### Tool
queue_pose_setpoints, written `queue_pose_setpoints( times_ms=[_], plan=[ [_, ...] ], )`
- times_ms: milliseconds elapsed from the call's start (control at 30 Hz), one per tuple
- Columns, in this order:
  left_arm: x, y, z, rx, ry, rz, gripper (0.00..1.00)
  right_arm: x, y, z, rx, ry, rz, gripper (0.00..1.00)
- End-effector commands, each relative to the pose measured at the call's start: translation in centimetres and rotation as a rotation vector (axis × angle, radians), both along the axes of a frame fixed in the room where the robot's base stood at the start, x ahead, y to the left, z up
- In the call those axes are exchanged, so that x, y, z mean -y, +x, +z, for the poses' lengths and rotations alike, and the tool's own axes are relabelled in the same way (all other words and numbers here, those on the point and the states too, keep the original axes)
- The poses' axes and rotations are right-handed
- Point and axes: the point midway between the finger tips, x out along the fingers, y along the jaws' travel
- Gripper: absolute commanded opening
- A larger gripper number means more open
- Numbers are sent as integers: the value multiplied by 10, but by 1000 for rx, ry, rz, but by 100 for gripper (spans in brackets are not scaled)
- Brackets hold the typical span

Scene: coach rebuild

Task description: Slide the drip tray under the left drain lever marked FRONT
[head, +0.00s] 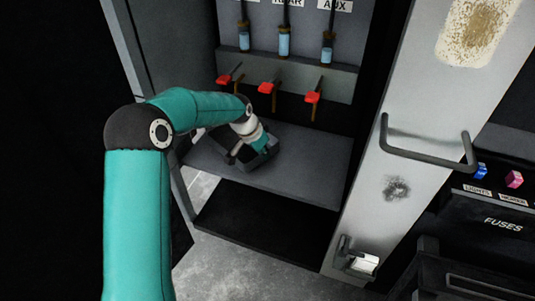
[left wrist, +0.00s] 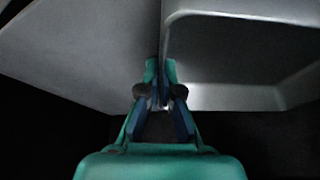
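The drip tray (head: 262,159) is a dark, shallow open box on the grey shelf in the head view, partly hidden by my left gripper (head: 242,152). In the left wrist view the tray (left wrist: 245,92) fills the right side, and the fingertips of the left gripper (left wrist: 161,75) stand on both sides of its thin wall, shut on it. The left drain lever (head: 224,79) has a red handle and hangs above the shelf's left part; its label is out of frame. The tray lies below and in front of the left and middle levers. My right gripper is not in view.
The middle lever (head: 266,87) and right lever (head: 312,97) hang beside the left one, below blue sight glasses. Bare shelf (head: 315,165) lies right of the tray. A pale door with a handle (head: 430,152) and a fuse panel (head: 500,222) stand at the right.

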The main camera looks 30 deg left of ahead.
Motion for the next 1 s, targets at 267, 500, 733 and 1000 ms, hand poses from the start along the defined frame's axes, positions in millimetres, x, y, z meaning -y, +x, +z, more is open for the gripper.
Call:
queue_pose_setpoints(
  times_ms=[267,500,733,1000],
  plan=[
    [3,2,0,1,-1,-4,23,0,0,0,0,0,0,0],
    [3,2,0,0,0,-5,35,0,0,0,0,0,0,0],
    [3,1,5,1,1,-5,35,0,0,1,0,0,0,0],
    [-2,-13,42,5,2,-4,35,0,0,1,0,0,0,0]
  ],
)
